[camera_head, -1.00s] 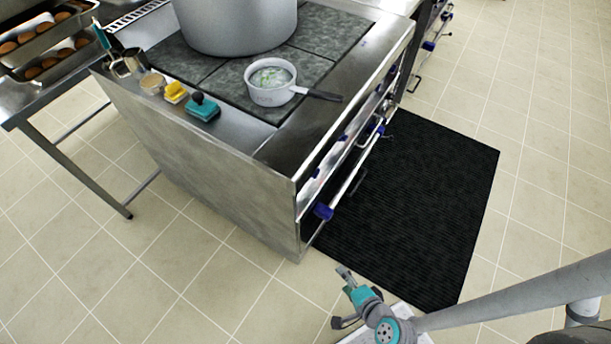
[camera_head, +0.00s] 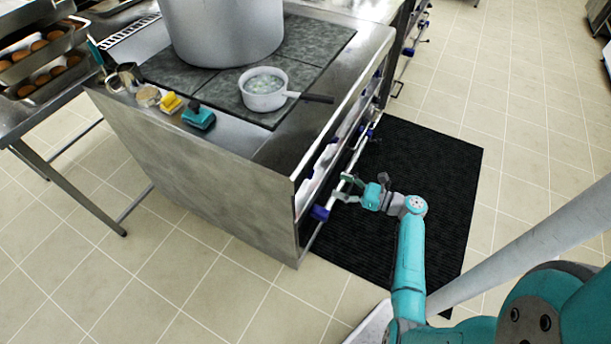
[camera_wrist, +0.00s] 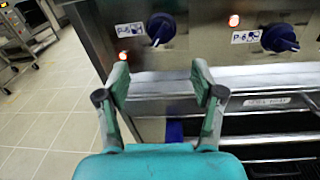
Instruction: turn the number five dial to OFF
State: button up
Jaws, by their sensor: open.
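In the wrist view two dark blue dials sit on the steel front panel: a left dial (camera_wrist: 160,28) and a right dial (camera_wrist: 281,37). Each has a small white label starting with P; the numerals are too small to read surely, so I cannot tell which is number five. Both dials look turned at an angle. My gripper (camera_wrist: 160,77) is open and empty, its fingertips below the left dial and apart from it. In the head view my gripper (camera_head: 348,189) is close to the stove front; the dials are hard to make out there.
A steel rail (camera_wrist: 150,76) runs across the front below the dials. Red lights (camera_wrist: 124,56) glow beside them. On the stove top stand a big pot (camera_head: 222,35) and a white saucepan (camera_head: 263,95). A black mat (camera_head: 420,160) covers the floor before the stove.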

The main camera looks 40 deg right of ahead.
aim_at(313, 175)
jog(key=x, duration=1)
jog(key=shift+w+r, duration=0.3)
jog(key=shift+w, duration=0.05)
jog(key=c, duration=1.1)
